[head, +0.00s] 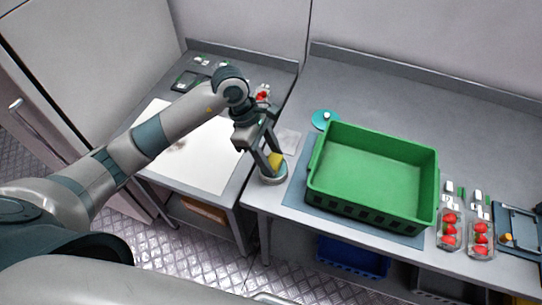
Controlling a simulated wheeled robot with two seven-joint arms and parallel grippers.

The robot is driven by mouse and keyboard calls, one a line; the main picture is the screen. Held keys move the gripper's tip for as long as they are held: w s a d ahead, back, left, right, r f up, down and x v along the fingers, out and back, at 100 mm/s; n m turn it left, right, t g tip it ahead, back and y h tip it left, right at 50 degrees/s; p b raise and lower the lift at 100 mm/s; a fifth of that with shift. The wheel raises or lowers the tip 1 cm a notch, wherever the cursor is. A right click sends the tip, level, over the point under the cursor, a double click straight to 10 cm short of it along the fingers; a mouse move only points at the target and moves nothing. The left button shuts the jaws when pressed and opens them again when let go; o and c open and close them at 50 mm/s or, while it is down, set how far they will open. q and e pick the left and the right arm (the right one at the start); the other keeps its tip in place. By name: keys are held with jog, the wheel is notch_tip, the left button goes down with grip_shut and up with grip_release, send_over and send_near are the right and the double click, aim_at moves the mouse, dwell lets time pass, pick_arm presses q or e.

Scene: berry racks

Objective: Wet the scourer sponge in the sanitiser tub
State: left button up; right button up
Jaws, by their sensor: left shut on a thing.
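My left gripper (268,158) points down at the front left corner of the right-hand table. It is shut on the yellow scourer sponge (276,159), which shows between and beside the fingers. The small round sanitiser tub (273,179) stands directly under the gripper near the table's front edge. The sponge is at or just above the tub's mouth; I cannot tell whether it touches the liquid. The fingers and sponge hide much of the tub's inside. My right gripper is not in view.
A green crate (432,178) stands on a blue-grey mat (298,187) just right of the tub. A teal disc with a white knob (325,120) lies behind. Clear punnets of strawberries (449,232) stand at right.

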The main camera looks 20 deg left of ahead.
aim_at(271, 161)
pick_arm(q)
jog(key=shift+f, duration=0.1)
jog(key=shift+r+p, duration=0.35)
jog(key=shift+r, duration=0.4)
jog(key=shift+r+p, duration=0.9)
jog(key=shift+r, duration=1.9)
jog(key=m, duration=0.1)
jog(key=m+b, duration=0.1)
jog(key=g, duration=0.1)
jog(key=shift+s+d+f+m+b, duration=0.1)
jog(key=shift+s+f+m+b, duration=0.2)
jog(key=shift+m, duration=0.1)
jog(key=m, duration=0.1)
jog(key=m+g+b, duration=0.1)
jog(key=m, duration=0.1)
jog(key=shift+s+f+y, duration=0.1)
jog(key=shift+s+y, duration=0.2)
jog(key=s+a+m+g+y+b, duration=0.2)
jog(key=a+m+b, duration=0.3)
jog(key=m, duration=0.6)
jog(key=shift+s+a+r+m+y+b, duration=0.2)
jog(key=shift+s+m+y+b, duration=0.25)
jog(key=shift+s+y, duration=0.35)
